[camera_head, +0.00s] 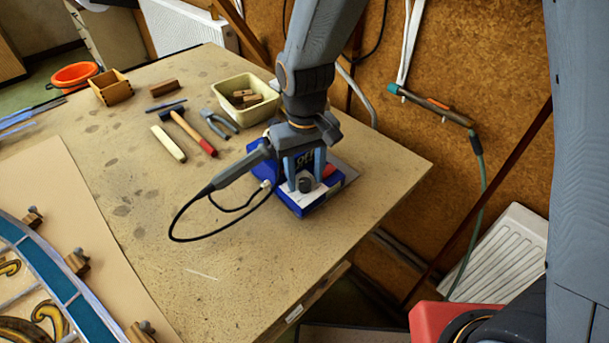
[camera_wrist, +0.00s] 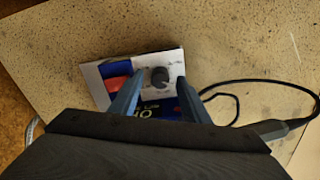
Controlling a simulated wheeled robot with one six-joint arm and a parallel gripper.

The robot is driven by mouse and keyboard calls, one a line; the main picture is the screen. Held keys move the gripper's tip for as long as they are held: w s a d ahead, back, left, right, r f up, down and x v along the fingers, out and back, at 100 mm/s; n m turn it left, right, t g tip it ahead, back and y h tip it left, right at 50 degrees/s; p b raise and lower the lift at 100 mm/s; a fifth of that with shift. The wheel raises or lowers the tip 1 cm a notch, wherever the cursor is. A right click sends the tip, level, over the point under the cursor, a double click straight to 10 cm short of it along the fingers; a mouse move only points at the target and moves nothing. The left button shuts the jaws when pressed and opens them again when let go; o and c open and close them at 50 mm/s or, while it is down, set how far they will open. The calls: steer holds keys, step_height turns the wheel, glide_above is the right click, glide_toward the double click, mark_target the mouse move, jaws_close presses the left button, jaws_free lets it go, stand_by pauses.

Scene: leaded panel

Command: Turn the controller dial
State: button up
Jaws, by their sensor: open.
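The controller (camera_head: 293,206) is a blue box with a white front panel near the right side of the workbench. Its dark round dial (camera_head: 305,184) is on that panel, beside a red switch (camera_head: 328,171). In the wrist view the dial (camera_wrist: 160,77) shows near the top middle, with the red switch (camera_wrist: 117,84) to its left. My gripper (camera_head: 305,165) is over the controller with its blue fingers pointing down. In the wrist view the fingers (camera_wrist: 156,97) are apart, with the dial just beyond and between their tips. I cannot tell whether they touch it.
A black cable (camera_head: 172,222) loops over the bench left of the controller. Pliers (camera_head: 219,124), a red-handled hammer (camera_head: 195,134) and a cream tub (camera_head: 246,98) lie behind. A leaded panel (camera_head: 45,270) is at the left. The front bench surface is clear.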

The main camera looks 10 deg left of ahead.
mark_target(305, 180)
step_height(305, 180, up, 7)
steer(key=shift+r+b, duration=0.2)
steer(key=shift+b, duration=0.7)
steer(key=s+d+f+m+b, duration=0.1)
steer(key=d+f+m+b, duration=0.1)
steer(key=d, duration=1)
steer(key=s+d+f+m+t+b, duration=0.1)
steer(key=d+f+m, duration=0.3)
steer(key=d, duration=0.8)
steer(key=shift+s+f+b, duration=0.4)
steer(key=shift+f+b, duration=0.1)
steer(key=shift+b, duration=0.2)
steer(key=shift+d, duration=0.1)
